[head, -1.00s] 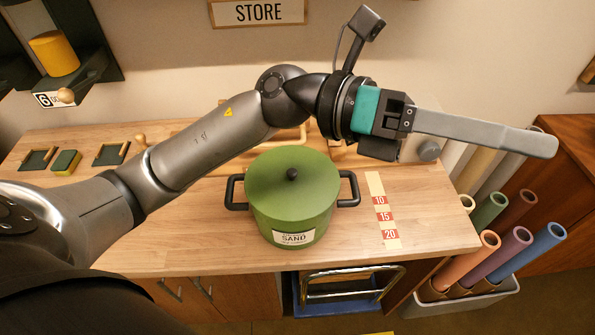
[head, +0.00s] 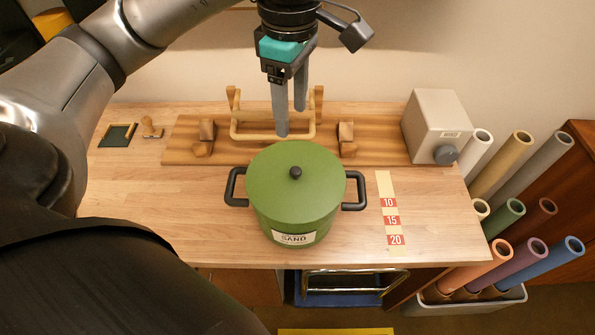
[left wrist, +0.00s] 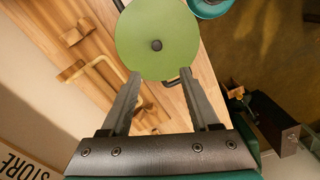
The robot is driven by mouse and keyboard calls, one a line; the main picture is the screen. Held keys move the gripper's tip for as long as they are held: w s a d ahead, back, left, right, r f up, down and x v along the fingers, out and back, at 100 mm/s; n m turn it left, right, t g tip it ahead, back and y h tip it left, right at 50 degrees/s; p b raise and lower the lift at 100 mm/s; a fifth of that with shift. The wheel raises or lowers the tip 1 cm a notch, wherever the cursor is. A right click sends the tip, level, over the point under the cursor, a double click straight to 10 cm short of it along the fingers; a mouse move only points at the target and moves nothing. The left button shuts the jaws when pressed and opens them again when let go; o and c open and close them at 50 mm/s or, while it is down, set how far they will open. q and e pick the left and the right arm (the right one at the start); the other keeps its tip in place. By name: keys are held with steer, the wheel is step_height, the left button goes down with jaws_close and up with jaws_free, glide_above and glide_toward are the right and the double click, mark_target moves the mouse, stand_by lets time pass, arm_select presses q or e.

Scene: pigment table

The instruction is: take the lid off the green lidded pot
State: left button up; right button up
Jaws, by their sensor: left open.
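The green lidded pot (head: 292,222) stands on the wooden table, with a black handle on each side and a label reading SAND. Its green lid (head: 270,175) is on, with a small black knob (head: 295,172) in the middle. My left gripper (head: 291,120) points down above and behind the pot, its two grey fingers apart and empty. In the left wrist view the lid (left wrist: 135,45) and its knob (left wrist: 156,45) show just beyond the open fingertips (left wrist: 162,80). My right gripper is not in view.
A wooden rack (head: 180,150) with a raised frame stands behind the pot. A grey box (head: 432,118) with a dial is at the back right. A numbered strip (head: 383,185) lies right of the pot. Coloured rolls (head: 515,250) stand in a bin beyond the table's right edge.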

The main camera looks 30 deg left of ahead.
arm_select(q)
glide_above(295, 170)
steer(key=f, duration=0.9)
steer(key=shift+s+b, duration=0.3)
steer(key=shift+s, duration=0.05)
steer(key=shift+w+f+p, duration=0.2)
steer(key=shift+f+p, duration=0.05)
steer(key=shift+f, duration=1.15)
steer(key=shift+w+f+p, duration=0.2)
steer(key=shift+f, duration=1.2)
jaws_close()
